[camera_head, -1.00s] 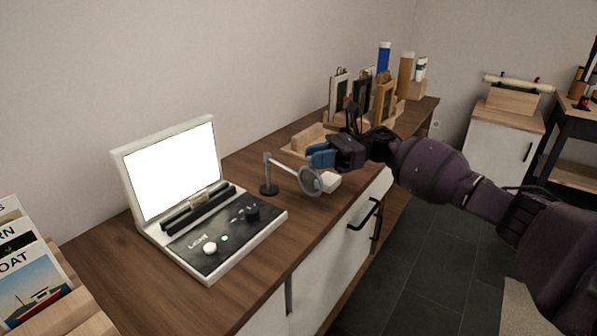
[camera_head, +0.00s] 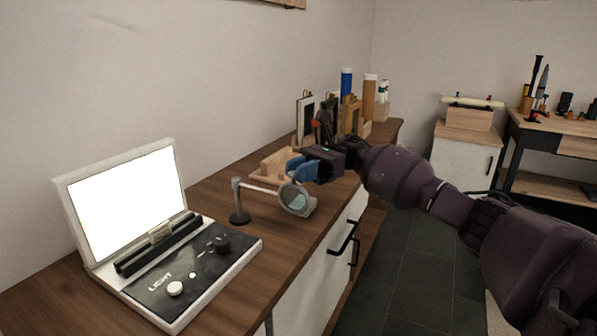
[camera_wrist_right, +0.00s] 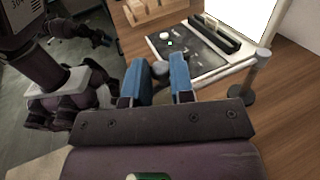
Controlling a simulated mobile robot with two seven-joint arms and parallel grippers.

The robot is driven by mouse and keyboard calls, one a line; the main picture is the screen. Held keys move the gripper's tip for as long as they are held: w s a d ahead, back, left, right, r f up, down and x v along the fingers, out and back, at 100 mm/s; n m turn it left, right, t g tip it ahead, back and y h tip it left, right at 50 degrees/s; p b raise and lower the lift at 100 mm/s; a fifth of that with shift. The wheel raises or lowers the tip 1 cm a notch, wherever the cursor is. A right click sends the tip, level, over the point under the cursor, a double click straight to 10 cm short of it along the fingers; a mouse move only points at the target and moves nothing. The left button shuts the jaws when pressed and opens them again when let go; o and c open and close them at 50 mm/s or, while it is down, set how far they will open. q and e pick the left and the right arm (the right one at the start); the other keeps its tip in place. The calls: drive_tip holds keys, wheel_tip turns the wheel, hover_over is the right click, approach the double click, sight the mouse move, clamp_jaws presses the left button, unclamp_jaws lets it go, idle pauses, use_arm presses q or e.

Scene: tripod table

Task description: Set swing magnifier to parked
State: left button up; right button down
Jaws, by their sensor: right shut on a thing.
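The swing magnifier stands on the wooden counter. Its dark base and upright post (camera_head: 238,205) carry a pale bar out to a round lens (camera_head: 294,199) in a grey ring. My right gripper (camera_head: 298,169) has its blue fingertips at the top of the lens ring and is shut on the magnifier there. In the right wrist view the post (camera_wrist_right: 258,72) stands right of my blue fingers (camera_wrist_right: 161,78); the lens itself is hidden.
A light box (camera_head: 190,277) with a bright screen and knobs stands left of the magnifier. A wooden tray (camera_head: 272,165), frames and bottles (camera_head: 346,84) stand behind. Drawer handles (camera_head: 343,238) stick out from the counter front.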

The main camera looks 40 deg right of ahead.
drive_tip(key=c, duration=1)
unclamp_jaws()
drive_tip(key=shift+d, duration=0.1)
drive_tip(key=shift+c, duration=0.2)
use_arm(q)
drive_tip(key=shift+w+d+b, duration=0.1)
drive_tip(key=shift+w+b, duration=0.05)
drive_tip(key=shift+b, duration=0.5)
use_arm(e)
drive_tip(key=d, duration=1)
drive_tip(key=shift+d, duration=0.4)
drive_tip(key=shift+s+r, duration=0.1)
